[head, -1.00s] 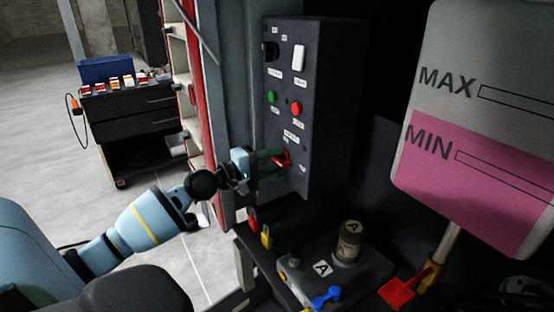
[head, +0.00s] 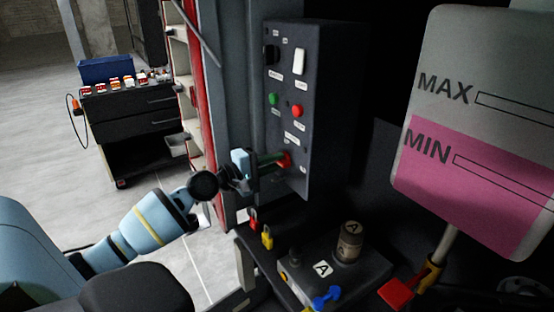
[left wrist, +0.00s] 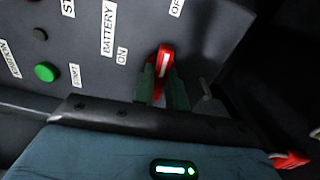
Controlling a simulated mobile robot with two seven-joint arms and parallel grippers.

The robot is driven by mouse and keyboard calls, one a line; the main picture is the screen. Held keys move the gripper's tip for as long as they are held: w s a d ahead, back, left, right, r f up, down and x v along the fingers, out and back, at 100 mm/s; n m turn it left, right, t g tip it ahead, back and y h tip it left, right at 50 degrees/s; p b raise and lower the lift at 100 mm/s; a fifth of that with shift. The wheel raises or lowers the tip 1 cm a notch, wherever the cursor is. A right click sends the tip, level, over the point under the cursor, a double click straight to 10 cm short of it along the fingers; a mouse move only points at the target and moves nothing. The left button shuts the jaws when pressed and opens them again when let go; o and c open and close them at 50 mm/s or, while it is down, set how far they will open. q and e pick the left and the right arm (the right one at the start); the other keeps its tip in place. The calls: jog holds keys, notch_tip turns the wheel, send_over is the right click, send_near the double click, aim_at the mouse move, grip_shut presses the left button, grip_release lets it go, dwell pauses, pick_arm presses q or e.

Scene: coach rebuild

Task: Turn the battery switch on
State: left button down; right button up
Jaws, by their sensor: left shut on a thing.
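The battery switch is a red handle (head: 285,160) low on the dark control panel (head: 321,130). My left gripper (head: 276,163) is shut on it from the left side in the head view. In the left wrist view the red handle (left wrist: 164,58) has a white stripe running roughly up the picture. The green fingers (left wrist: 161,88) stand at either side of its lower part. The ON label (left wrist: 122,55) is to the left of the handle, and the partly cut OFF label (left wrist: 176,6) is above it. My right gripper is not in view.
Above the switch are a green button (head: 273,99), a red button (head: 298,111) and a white rocker (head: 299,61). A battery (head: 345,276) with a blue clamp (head: 327,297) sits below. A pink-filled tank (head: 465,185) is at right. A black tool cart (head: 135,120) stands back left.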

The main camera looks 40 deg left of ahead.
pick_arm(q)
jog(key=shift+n+p, duration=1.65)
jog(key=shift+n, duration=0.95)
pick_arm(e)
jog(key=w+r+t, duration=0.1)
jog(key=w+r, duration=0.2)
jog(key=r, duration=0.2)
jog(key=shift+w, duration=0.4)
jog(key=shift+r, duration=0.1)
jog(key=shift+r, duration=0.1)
pick_arm(q)
jog(key=shift+r+n+p, duration=0.15)
jog(key=shift+n+p, duration=0.2)
jog(key=shift+n, duration=0.05)
jog(key=shift+n+p, duration=1.65)
jog(key=shift+n, duration=0.95)
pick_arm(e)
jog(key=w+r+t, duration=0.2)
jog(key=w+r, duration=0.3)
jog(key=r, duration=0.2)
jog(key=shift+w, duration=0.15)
